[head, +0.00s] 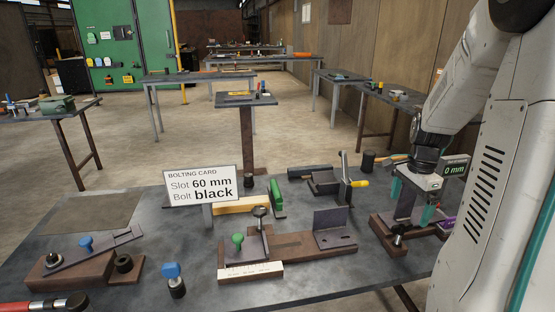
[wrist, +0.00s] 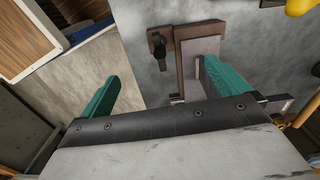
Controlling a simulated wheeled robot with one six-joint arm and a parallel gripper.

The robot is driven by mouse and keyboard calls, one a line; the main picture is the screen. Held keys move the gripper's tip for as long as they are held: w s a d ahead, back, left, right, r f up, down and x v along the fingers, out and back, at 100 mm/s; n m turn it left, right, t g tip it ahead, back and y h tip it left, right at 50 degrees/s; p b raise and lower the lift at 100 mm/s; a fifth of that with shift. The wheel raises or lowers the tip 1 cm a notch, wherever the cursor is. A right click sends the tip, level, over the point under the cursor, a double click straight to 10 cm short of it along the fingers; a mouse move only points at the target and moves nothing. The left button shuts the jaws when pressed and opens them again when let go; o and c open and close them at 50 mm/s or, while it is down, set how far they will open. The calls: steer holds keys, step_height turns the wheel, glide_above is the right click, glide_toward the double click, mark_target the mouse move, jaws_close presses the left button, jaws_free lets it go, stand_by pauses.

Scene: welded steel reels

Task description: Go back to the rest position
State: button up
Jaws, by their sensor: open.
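My gripper (head: 411,207) is at the right of the steel bench in the head view, at the end of my pale arm. Its two teal fingers are apart, and the wrist view shows the gap between them (wrist: 158,75) empty. Just below it stands a brown fixture (head: 388,238) with a grey upright plate (head: 404,203) and a dark clamp screw (head: 398,232). In the wrist view the right finger overlaps the grey plate (wrist: 198,52); I cannot tell whether they touch.
The bench (head: 340,285) holds a bolting card (head: 201,186), a middle fixture with a green knob (head: 238,240), a grey angle bracket (head: 334,228), a toggle clamp (head: 346,180), a blue-knobbed tool (head: 173,280) and a left fixture (head: 85,262). Other tables stand behind, across open floor.

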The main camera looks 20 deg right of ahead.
steer(key=shift+s+a+n, duration=0.25)
steer(key=shift+n, duration=0.35)
steer(key=s+a+r+n, duration=0.4)
steer(key=a+n, duration=0.2)
steer(key=a, duration=0.4)
steer(key=s+a+r+n+t, duration=0.1)
steer(key=s+a+r+n, duration=0.3)
steer(key=a, duration=0.6)
steer(key=s+a+r+n, duration=0.4)
steer(key=a+n, duration=0.5)
steer(key=a, duration=0.1)
steer(key=shift+s, duration=0.1)
